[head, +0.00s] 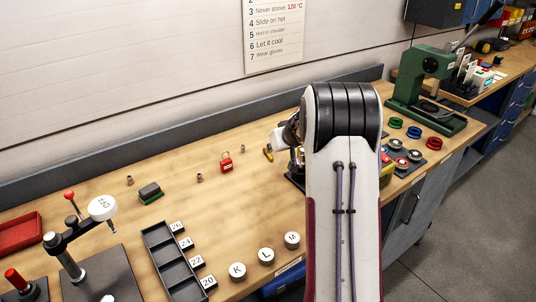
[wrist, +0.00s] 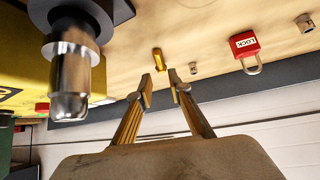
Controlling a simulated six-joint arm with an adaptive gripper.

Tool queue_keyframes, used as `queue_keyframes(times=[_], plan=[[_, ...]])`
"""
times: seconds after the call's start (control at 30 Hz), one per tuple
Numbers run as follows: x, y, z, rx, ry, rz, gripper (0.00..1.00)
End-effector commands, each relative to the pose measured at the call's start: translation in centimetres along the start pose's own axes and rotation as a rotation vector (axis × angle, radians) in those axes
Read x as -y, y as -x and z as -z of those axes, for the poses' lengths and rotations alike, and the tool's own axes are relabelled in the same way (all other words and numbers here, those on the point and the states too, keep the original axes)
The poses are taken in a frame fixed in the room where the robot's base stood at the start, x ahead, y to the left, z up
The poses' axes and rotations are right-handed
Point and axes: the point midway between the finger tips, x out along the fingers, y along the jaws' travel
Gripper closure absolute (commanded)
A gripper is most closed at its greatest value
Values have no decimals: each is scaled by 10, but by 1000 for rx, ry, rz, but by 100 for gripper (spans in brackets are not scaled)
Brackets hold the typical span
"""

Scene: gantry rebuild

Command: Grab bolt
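A small brass-coloured piece, which looks like the bolt (wrist: 159,59), lies on the wooden bench just beyond my fingertips in the wrist view. It also shows as a small yellow piece in the head view (head: 268,154), left of my arm. My gripper (wrist: 161,82) is open, its two fingers apart with nothing between them. The brass piece lines up with the gap between the tips; I cannot tell the remaining distance. In the head view my arm hides most of the gripper.
A red padlock (wrist: 247,50) and small metal fittings (wrist: 193,68) lie near the brass piece. A large steel pin (wrist: 70,85) with a yellow block (wrist: 25,75) stands close beside my gripper. A green press (head: 425,85) is at right. The bench between holds some clear space.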

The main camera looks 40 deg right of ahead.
Motion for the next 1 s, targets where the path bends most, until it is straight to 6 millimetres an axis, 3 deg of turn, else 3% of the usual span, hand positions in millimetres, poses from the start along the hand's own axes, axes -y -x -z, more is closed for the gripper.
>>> queue_keyframes(times=[0.3,0.77,1.0], plan=[[0,-20,0,-1,0,0,81],[0,-23,0,0,0,0,81],[0,-36,0,0,0,0,81]])
